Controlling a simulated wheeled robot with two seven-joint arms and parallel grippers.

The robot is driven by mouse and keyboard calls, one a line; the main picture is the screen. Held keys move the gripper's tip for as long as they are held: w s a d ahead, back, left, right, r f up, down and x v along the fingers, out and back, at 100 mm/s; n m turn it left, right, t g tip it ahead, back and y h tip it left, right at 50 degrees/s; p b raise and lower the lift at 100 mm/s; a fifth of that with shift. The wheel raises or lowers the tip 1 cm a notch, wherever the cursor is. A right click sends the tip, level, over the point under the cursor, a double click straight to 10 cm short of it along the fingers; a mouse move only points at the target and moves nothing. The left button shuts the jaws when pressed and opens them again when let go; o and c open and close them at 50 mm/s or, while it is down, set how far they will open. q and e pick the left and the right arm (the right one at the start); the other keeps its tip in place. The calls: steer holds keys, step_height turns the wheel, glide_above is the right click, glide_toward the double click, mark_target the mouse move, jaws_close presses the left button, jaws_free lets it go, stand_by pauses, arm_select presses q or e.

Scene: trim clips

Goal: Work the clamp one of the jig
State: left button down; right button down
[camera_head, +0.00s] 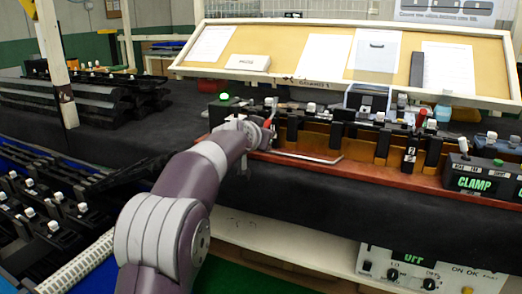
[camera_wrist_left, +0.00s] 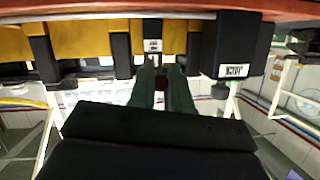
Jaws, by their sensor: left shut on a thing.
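The jig (camera_head: 372,172) is a long orange-brown fixture with black clamps along it, on the dark bench. My left gripper (camera_head: 264,131) reaches its left end, and my own wrist partly hides the spot. A black clamp with a small white label (camera_wrist_left: 153,45) is just beyond the fingertips. I cannot read which clamp is number one. My right gripper is not in view.
A green lamp (camera_head: 223,97) glows on a box left of the jig. A control box (camera_head: 483,181) at the right reads CLAMP. A tilted board (camera_head: 296,58) with papers stands behind. Black trim parts (camera_head: 50,215) fill a rack at the left.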

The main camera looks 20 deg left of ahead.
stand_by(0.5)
arm_select(q)
steer(key=c, duration=1.1)
jaws_free()
steer(key=b+v, duration=0.1)
steer(key=v, duration=1.1)
steer(key=shift+s+b, duration=0.3)
